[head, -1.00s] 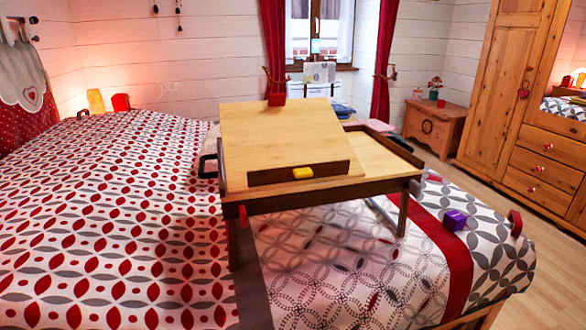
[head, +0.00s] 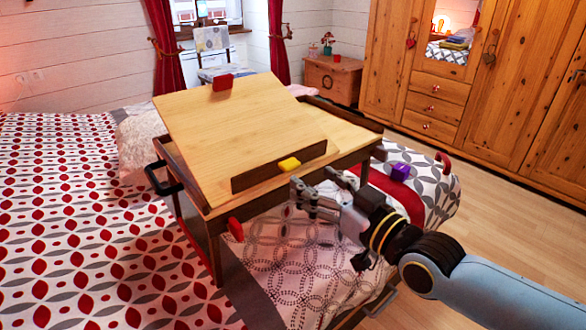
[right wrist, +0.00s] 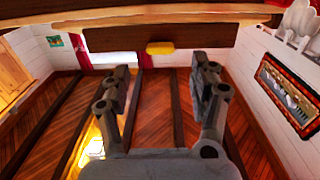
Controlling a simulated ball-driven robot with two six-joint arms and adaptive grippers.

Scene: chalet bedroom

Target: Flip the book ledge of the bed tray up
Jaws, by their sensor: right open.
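The bed tray (head: 355,128) stands on its legs on the bed, its light wooden top panel (head: 230,125) tilted. The dark brown book ledge (head: 262,172) runs along the panel's lower front edge, with a yellow tab (head: 289,164) on it. In the right wrist view the ledge (right wrist: 115,39) and yellow tab (right wrist: 160,48) show beyond the fingers. My right gripper (head: 312,182) is open and empty, just right of and in front of the ledge, apart from the tab. Its spread fingers also fill the middle of the right wrist view (right wrist: 161,85). My left gripper is out of view.
A red tab (head: 222,82) sits on the panel's top edge and a red knob (head: 236,229) at the tray's front corner. A black handle (head: 158,181) sticks out on the tray's left. A purple block (head: 400,172) lies on the bed to the right.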

